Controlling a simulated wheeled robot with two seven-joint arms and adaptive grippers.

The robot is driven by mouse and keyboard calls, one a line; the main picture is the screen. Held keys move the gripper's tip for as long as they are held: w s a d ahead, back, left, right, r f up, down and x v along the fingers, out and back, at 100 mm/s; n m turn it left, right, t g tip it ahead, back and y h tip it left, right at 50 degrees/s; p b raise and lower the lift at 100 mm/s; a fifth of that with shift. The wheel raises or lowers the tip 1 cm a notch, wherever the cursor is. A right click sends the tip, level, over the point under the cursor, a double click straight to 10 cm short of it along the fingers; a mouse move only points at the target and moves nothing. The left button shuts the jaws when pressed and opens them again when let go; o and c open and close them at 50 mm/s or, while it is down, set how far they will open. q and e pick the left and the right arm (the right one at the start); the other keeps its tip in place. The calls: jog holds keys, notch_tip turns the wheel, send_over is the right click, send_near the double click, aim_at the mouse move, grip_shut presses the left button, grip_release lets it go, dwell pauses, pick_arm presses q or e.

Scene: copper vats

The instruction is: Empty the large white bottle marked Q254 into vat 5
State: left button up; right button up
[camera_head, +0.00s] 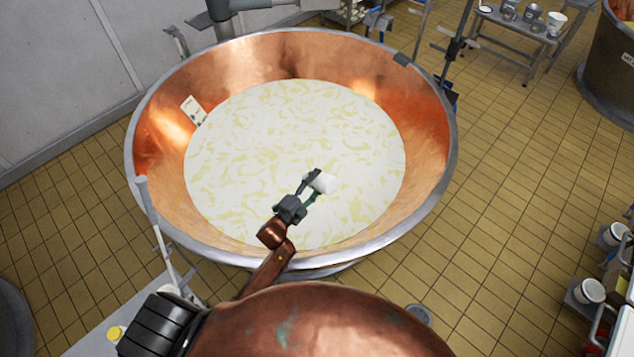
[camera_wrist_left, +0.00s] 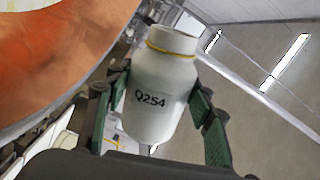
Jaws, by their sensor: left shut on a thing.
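The large white bottle marked Q254 (camera_wrist_left: 162,98) is in my left gripper (camera_wrist_left: 158,112), with one green finger on each side of it. The bottle has a yellow ring at its neck; I cannot tell whether its mouth is open. In the head view the bottle (camera_head: 323,183) looks tilted over on its side, above the white liquid in the big copper vat (camera_head: 285,57). My left gripper (camera_head: 312,187) is shut on it, reaching in over the vat's near rim. No pouring stream shows. I cannot read a number on this vat. My right gripper is out of view.
A white card (camera_head: 193,110) is on the vat's inner left wall. A metal table (camera_head: 505,42) with several pots stands at the back right, beside another vat (camera_head: 610,65). White-lidded buckets (camera_head: 590,291) stand at the right edge. Tiled floor right of the vat is clear.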

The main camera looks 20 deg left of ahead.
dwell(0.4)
pick_arm(q)
jog(key=shift+f+b, duration=0.1)
jog(key=shift+b, duration=0.65)
jog(key=shift+m+b, duration=0.45)
jog(key=shift+m, duration=0.55)
jog(key=m+b, duration=0.1)
jog(key=m, duration=0.1)
jog(key=m+b, duration=0.1)
jog(key=m, duration=0.1)
jog(key=m+b, duration=0.1)
jog(key=m, duration=0.1)
jog(key=shift+r+m, duration=0.35)
jog(key=shift+m, duration=0.05)
jog(key=shift+r+m+b, duration=0.15)
jog(key=shift+m+b, duration=0.2)
jog(key=shift+m, duration=0.85)
jog(key=m, duration=0.2)
jog(key=m+b, duration=0.1)
jog(key=m, duration=0.1)
jog(key=shift+a+r+m, duration=0.1)
jog(key=shift+r+m, duration=0.2)
jog(key=shift+r, duration=0.05)
jog(key=m, duration=0.2)
jog(key=r+m+b, duration=0.1)
jog(key=m, duration=0.2)
